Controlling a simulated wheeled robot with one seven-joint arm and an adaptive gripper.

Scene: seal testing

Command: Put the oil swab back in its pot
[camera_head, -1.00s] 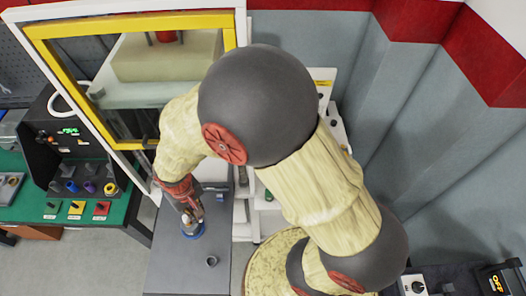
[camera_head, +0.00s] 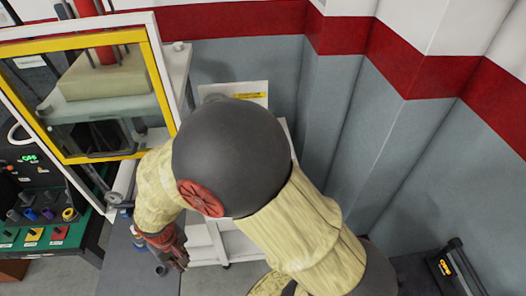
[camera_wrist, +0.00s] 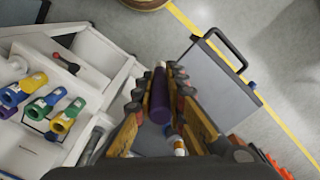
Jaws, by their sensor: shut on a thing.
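In the wrist view my gripper (camera_wrist: 163,88) is shut on a slim purple piece with a pale end (camera_wrist: 158,98), the oil swab as far as I can tell. Its lower part is lost among the fingers. In the head view my gripper (camera_head: 180,264) is low over the dark bench, partly hidden by my arm, and the swab cannot be made out there. A small dark cup (camera_head: 162,270) stands on the bench just left of the fingertips. I cannot tell whether this cup is the swab's pot.
A white rack (camera_wrist: 28,155) with green, blue and yellow fittings lies left in the wrist view. A grey panel with a handle (camera_wrist: 215,90) is at right. The yellow-framed guard (camera_head: 160,95) and a green control panel (camera_head: 40,248) stand left in the head view.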

